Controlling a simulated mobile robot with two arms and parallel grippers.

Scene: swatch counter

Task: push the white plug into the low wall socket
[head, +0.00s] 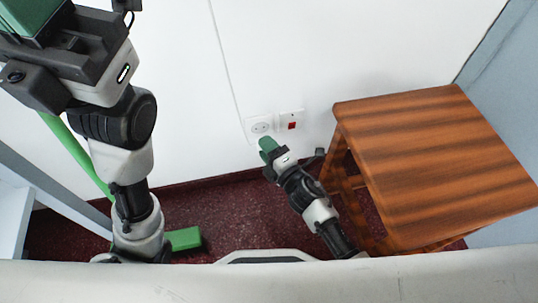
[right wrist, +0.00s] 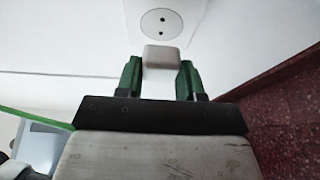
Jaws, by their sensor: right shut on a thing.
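The low wall socket (head: 261,127) is a white plate with a round face on the white wall. In the right wrist view the socket (right wrist: 161,22) shows two dark holes. My right gripper (head: 268,147) is just below the socket in the head view. In the right wrist view its green fingers (right wrist: 160,80) are shut on the white plug (right wrist: 162,56). The plug appears below the holes, overlapping the plate's lower part; the gap to the wall cannot be told. My left gripper (head: 30,14) is at the top left, its green fingers cut off by the frame.
A plate with a red switch (head: 291,122) is right of the socket. A wooden stool or small table (head: 430,160) stands close to the right of my right arm. A green pole (head: 75,150) and green block (head: 184,239) are at the left. The floor is dark red.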

